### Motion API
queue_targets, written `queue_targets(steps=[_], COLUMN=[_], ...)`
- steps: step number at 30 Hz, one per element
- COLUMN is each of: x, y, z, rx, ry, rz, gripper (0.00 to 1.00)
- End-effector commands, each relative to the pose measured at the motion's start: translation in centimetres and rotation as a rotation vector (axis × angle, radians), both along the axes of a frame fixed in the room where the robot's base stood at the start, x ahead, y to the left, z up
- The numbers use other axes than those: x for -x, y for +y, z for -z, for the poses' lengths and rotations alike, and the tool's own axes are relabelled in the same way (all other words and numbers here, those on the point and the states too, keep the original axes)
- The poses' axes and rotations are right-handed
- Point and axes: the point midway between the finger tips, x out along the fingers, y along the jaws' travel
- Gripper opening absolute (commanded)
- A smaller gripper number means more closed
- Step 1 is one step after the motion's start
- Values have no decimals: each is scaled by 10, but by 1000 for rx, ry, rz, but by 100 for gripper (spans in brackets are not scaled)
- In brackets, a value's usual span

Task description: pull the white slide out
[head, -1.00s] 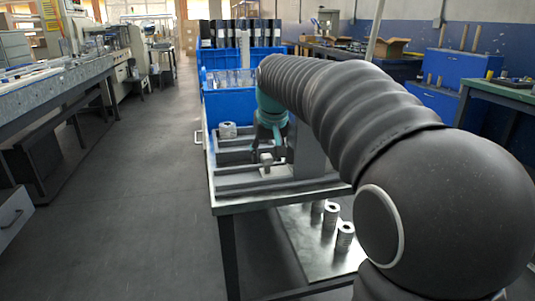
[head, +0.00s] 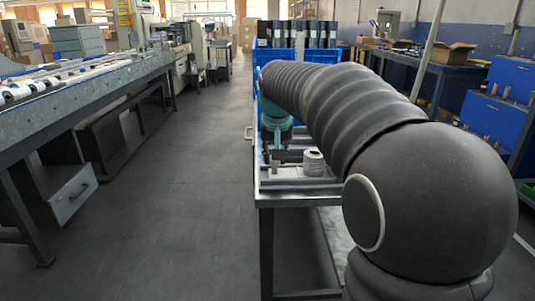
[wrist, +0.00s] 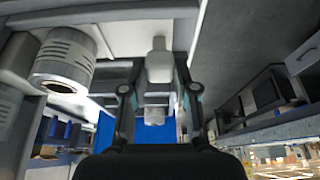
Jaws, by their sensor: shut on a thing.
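My gripper (wrist: 159,84) is shut on a small white block (wrist: 159,62), which shows between its two fingers in the wrist view. I take this block to be the handle of the white slide; the slide's body is not clear. In the head view my teal gripper (head: 276,146) points down near the left edge of the work table, with the pale block (head: 275,166) just below it. A white roll (head: 314,162) stands to the right of the gripper, apart from it. It seems to show at left in the wrist view (wrist: 64,62). My arm hides much of the table.
The table (head: 300,200) has a raised metal rim. Open grey floor (head: 180,200) lies to the left, then a long conveyor bench (head: 90,95). Blue bins (head: 495,115) stand at far right.

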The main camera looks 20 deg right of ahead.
Motion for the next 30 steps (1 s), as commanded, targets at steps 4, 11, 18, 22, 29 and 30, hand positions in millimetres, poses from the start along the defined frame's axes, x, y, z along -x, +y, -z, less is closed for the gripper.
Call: queue_targets(steps=[4,11,18,22,29,30], x=[-2,-2,-2,-2,1,3], y=[-5,-2,-2,-3,-3,-2], z=[-1,-1,-1,0,-9,-13], rx=[0,-2,-2,-1,-1,-1], ry=[-2,-4,-4,-2,-5,-5], rz=[22,19,18,20,20,20], gripper=[0,0,54,54,54,54])
